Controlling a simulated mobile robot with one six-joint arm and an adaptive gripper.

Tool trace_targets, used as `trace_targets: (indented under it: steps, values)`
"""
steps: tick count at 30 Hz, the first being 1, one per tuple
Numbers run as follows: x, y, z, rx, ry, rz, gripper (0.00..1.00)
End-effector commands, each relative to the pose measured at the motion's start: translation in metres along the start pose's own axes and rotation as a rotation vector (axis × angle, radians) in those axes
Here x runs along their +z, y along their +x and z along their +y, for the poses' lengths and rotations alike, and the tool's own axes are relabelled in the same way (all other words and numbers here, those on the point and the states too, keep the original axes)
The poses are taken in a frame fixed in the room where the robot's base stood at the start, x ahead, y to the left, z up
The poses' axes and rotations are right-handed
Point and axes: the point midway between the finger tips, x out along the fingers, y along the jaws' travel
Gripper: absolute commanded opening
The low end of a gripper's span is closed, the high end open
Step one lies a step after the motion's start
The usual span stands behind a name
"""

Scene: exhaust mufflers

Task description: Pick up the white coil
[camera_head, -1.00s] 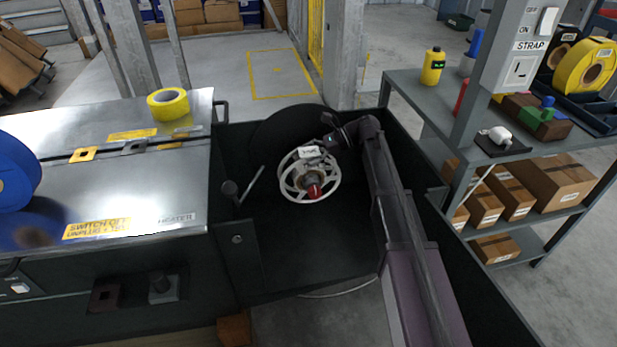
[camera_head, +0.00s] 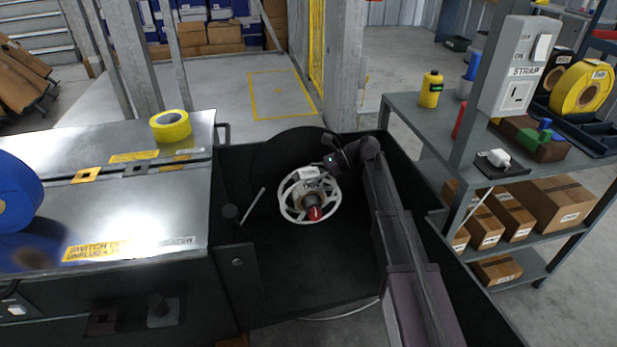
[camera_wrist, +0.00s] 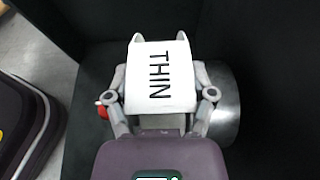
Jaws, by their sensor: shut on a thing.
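The white coil (camera_head: 308,172) carries a white label and sits at the white spoked reel (camera_head: 281,204) with a red-tipped spindle, inside the dark bin. In the wrist view its label, reading THIN (camera_wrist: 161,78), faces me. My gripper (camera_wrist: 160,80) is shut on the coil, one finger on each side of it. In the head view my gripper (camera_head: 330,162) reaches it from the upper right. The label hides most of the coil and the gap between my fingers. I cannot tell whether the coil is clear of the spindle.
The dark bin's walls (camera_head: 232,290) surround the reel. A metal bench (camera_head: 110,195) with yellow tape (camera_head: 170,126) and a blue roll (camera_head: 15,195) stands left. A grey shelf (camera_head: 425,125) with a yellow bottle (camera_head: 431,90) and cartons stands right.

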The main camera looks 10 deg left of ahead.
Motion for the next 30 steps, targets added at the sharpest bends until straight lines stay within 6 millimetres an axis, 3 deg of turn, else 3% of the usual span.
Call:
trace_targets:
  steps: [8, 21, 30]
  values:
    - [0.001, 0.000, 0.028, -0.001, 0.000, -0.002, 0.10]
    - [0.002, 0.000, 0.121, -0.001, 0.000, -0.002, 0.10]
    - [0.001, 0.000, 0.166, -0.001, 0.000, -0.002, 0.10]
